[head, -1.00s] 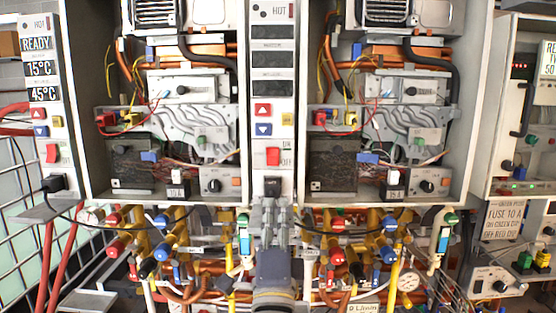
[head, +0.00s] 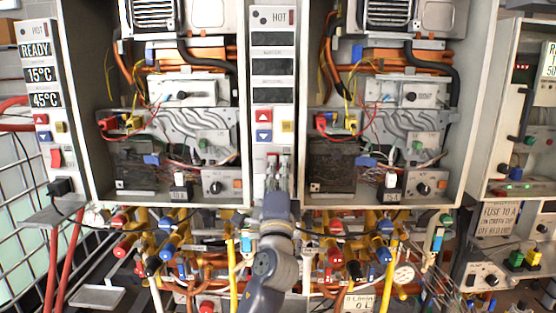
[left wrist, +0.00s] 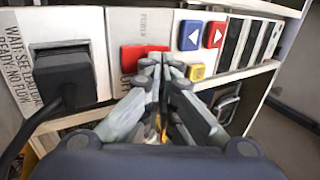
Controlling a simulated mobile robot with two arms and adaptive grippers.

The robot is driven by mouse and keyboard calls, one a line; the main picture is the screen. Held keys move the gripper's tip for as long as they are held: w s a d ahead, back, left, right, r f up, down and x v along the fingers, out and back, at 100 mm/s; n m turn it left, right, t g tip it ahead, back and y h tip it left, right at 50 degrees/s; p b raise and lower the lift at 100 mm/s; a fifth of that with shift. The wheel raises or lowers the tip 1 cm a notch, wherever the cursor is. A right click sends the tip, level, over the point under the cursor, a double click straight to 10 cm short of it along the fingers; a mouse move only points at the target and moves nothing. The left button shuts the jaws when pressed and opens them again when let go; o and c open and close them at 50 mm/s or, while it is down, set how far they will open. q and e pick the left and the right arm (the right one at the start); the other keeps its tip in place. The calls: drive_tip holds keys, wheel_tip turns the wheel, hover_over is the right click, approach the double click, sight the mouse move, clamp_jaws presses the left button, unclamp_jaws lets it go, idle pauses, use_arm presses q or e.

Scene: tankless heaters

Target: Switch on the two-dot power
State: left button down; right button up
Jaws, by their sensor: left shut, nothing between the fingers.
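The middle control panel (head: 286,100) has small dark dots beside HOT at its top; I cannot count them surely. Its display windows (head: 272,62) are dark. Its red power switch (left wrist: 140,57) shows in the left wrist view, partly covered by my fingers; in the head view it is mostly hidden behind them. My left gripper (head: 272,158) is shut and empty, its fingertips in front of this switch. It also shows in the left wrist view (left wrist: 157,62), tips over the switch's right part. I cannot tell whether they touch it. My right gripper is not in view.
A black plug (left wrist: 65,75) sits beside the switch in the left wrist view. Blue (left wrist: 190,36), red (left wrist: 214,34) and yellow (left wrist: 196,72) buttons are near. The left panel's display (head: 36,50) reads READY. Open heater cabinets flank the middle panel; pipes and valves crowd below.

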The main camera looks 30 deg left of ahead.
use_arm(q)
drive_tip(key=shift+w+r, duration=0.1)
drive_tip(key=shift+w, duration=0.05)
idle(0.3)
drive_tip(key=shift+w+a+r, duration=0.1)
drive_tip(key=shift+r, duration=0.05)
drive_tip(key=shift+w+a+r, duration=0.1)
drive_tip(key=shift+r, duration=0.1)
drive_tip(key=shift+f, duration=0.15)
